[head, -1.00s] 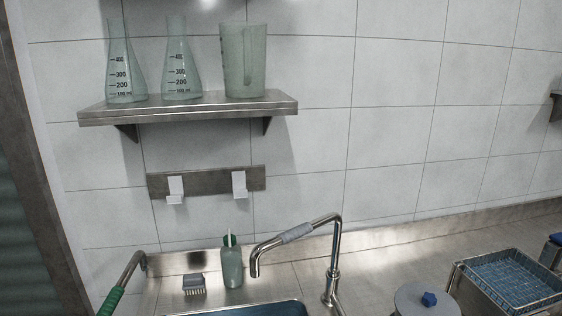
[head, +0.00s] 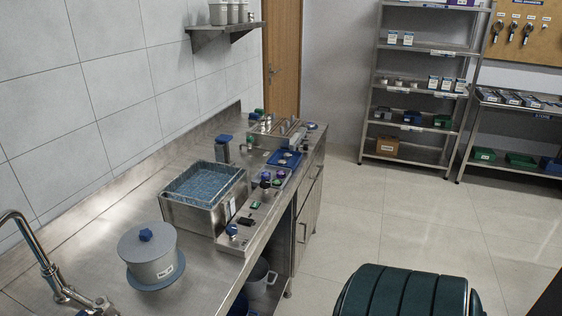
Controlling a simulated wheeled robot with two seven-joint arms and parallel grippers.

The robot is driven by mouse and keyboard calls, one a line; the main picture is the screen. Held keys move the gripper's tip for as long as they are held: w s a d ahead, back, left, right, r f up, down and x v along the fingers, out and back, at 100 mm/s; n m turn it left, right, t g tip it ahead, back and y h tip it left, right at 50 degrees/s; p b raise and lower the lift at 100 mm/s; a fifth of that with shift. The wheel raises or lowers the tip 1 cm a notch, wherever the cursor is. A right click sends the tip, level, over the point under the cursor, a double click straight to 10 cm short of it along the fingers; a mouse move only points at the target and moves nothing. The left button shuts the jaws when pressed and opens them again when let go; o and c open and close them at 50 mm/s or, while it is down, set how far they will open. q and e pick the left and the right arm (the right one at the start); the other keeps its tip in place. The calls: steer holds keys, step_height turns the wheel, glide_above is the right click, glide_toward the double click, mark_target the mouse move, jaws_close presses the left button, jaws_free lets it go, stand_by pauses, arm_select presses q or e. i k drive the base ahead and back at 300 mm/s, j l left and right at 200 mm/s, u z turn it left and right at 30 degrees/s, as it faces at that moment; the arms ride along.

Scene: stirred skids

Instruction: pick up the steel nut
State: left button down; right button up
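I cannot make out a steel nut in the head view; the small items on the counter are too small to tell apart. Neither of my grippers is in view. The steel counter (head: 110,215) runs from the lower left toward the door at the back.
On the counter are a tap (head: 40,255), a grey lidded pot (head: 148,252), a blue-lined basket box (head: 203,190) and a blue tray (head: 284,159). A shelving rack (head: 425,50) stands at the back. A dark green ribbed object (head: 408,292) is at the bottom. The floor (head: 400,215) between is clear.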

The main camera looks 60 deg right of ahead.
mark_target(280, 174)
steer(key=k, duration=0.45)
steer(key=z, duration=1.65)
steer(key=i+l, duration=0.1)
steer(key=i, duration=0.6)
